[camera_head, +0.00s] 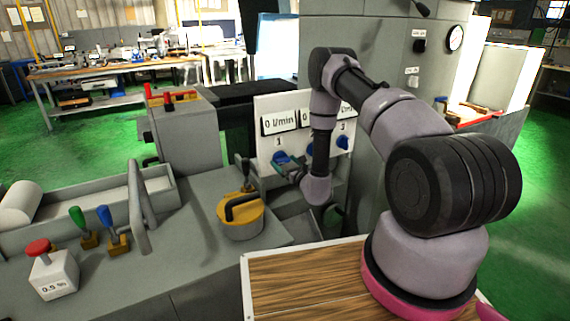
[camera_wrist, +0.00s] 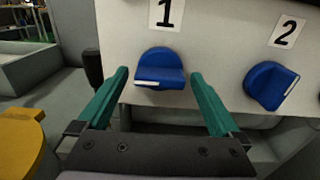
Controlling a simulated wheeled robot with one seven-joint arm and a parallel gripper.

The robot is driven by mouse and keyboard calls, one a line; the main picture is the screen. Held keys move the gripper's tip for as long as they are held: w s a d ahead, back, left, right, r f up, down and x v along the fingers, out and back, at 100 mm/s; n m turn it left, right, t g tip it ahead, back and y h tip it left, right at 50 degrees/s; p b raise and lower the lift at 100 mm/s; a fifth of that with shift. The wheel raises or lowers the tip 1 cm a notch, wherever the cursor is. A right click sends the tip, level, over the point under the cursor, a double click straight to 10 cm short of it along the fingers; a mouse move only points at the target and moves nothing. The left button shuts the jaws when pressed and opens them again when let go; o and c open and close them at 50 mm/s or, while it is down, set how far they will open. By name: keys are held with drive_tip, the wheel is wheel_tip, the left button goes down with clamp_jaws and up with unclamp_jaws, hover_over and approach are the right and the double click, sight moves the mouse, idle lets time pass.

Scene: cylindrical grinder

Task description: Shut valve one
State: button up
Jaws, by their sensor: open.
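Valve one is a blue knob (camera_wrist: 160,68) with a white stripe on its grip, under the label "1" on a white panel (camera_wrist: 215,40). Its stripe lies nearly level in the wrist view. In the head view the valve one knob (camera_head: 281,158) is partly covered by my gripper (camera_head: 284,163). In the wrist view my gripper (camera_wrist: 163,95) is open, its two green fingers on either side of the knob and apart from it. The gauge above valve one reads "0 l/min" in the head view.
A second blue knob (camera_wrist: 271,85) under label "2" sits to the right, its stripe tilted, close to my right finger. A third blue knob (camera_head: 343,143) is farther right. A yellow round part with a black handle (camera_head: 241,215) stands in front and left of the panel.

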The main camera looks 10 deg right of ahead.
drive_tip(key=shift+c, duration=0.3)
drive_tip(key=c, duration=1.2)
drive_tip(key=shift+c, duration=0.2)
drive_tip(key=shift+m, duration=0.4)
drive_tip(key=m, duration=0.3)
drive_tip(key=shift+d, duration=0.1)
drive_tip(key=m, duration=0.9)
drive_tip(key=shift+m, duration=2.7)
